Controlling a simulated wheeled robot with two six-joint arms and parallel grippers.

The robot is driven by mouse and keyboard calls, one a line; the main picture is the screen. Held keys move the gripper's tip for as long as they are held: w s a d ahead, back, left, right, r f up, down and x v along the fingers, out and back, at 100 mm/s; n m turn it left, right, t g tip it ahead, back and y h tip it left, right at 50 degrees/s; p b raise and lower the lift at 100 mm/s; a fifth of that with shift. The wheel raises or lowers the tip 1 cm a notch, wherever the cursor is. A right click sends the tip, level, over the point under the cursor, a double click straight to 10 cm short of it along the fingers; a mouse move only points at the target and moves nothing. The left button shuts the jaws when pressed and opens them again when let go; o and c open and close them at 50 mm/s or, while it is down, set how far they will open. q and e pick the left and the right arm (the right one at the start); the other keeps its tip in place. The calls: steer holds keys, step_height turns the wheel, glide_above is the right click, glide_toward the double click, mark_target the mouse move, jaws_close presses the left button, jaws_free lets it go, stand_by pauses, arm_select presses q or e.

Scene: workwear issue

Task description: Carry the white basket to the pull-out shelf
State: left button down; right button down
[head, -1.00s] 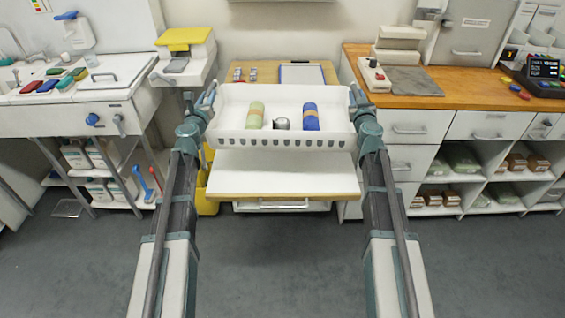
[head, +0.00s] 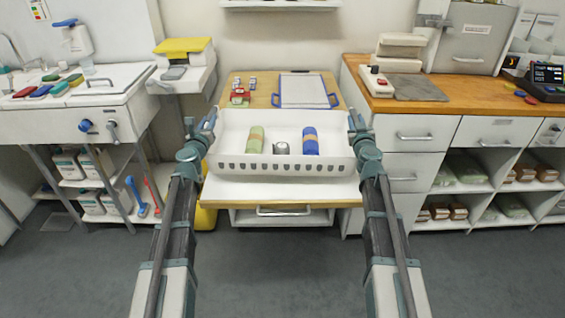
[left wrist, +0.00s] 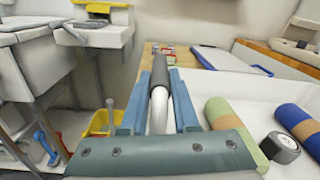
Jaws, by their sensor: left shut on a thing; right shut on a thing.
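The white basket (head: 282,167) is held level between my two grippers in the head view. It carries a green roll (head: 255,139), a grey roll of tape (head: 281,148) and a blue roll (head: 310,141). My left gripper (head: 208,124) is shut on the basket's left handle, a dark grip that shows between its fingers in the left wrist view (left wrist: 159,78). My right gripper (head: 354,124) is shut at the basket's right end. The white pull-out shelf (head: 282,190) with a wooden front edge shows below and in front of the basket. I cannot tell whether they touch.
Behind the basket, the wooden top bears a blue-edged tray (head: 306,91) and small red items (head: 239,96). A sink unit (head: 100,92) stands at the left and a wooden counter (head: 470,98) at the right. A yellow bin (left wrist: 98,123) stands below left.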

arm_select(q)
steer(key=shift+f, duration=0.2)
arm_select(e)
steer(key=shift+d+f, duration=0.1)
steer(key=shift+f, duration=0.1)
